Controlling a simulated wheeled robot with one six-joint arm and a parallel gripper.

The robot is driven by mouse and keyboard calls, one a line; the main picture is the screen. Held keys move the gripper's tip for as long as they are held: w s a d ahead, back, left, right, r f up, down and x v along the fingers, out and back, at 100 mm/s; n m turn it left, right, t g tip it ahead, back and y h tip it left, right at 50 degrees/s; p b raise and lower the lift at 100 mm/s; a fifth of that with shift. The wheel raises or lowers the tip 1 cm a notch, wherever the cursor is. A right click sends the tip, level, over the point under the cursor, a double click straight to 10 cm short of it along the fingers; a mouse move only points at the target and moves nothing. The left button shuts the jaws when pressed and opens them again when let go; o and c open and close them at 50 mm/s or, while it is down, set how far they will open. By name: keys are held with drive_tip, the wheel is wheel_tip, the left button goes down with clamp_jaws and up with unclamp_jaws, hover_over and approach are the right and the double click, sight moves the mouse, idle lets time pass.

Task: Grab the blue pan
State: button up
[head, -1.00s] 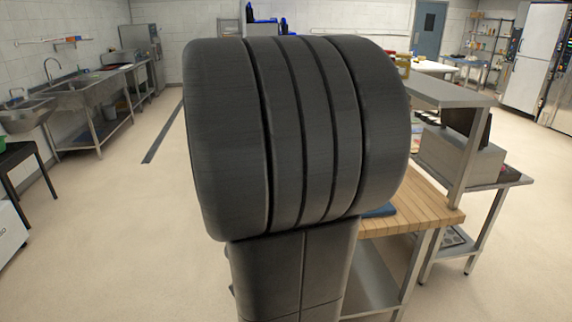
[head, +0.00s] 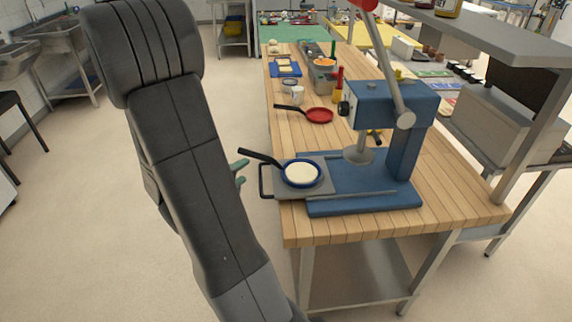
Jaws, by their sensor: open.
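The blue pan (head: 286,183) has a dark handle pointing up and left, and a round pale, cream-coloured content inside. It sits on a grey metal plate (head: 313,189) at the left side of a blue lever press (head: 402,150). My gripper (head: 241,172) shows only as greenish fingertips past the right edge of my arm, a short way left of the pan and apart from it. The rest of it is hidden behind my arm. It is open, with nothing seen between the fingers.
The press lever rises over the table. A metal shelf (head: 495,35) stands at right. The floor left of the table is clear.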

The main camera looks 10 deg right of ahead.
sight(260, 158)
drive_tip(key=p+x, duration=0.1)
drive_tip(key=x, duration=0.6)
drive_tip(key=shift+a+p+x, duration=0.15)
drive_tip(key=shift+p+x, duration=0.45)
drive_tip(key=shift+x, duration=0.75)
drive_tip(key=shift+a+p+x, duration=0.15)
drive_tip(key=shift+p+x, duration=0.4)
drive_tip(key=shift+x, duration=0.75)
drive_tip(key=shift+w, duration=0.2)
clamp_jaws()
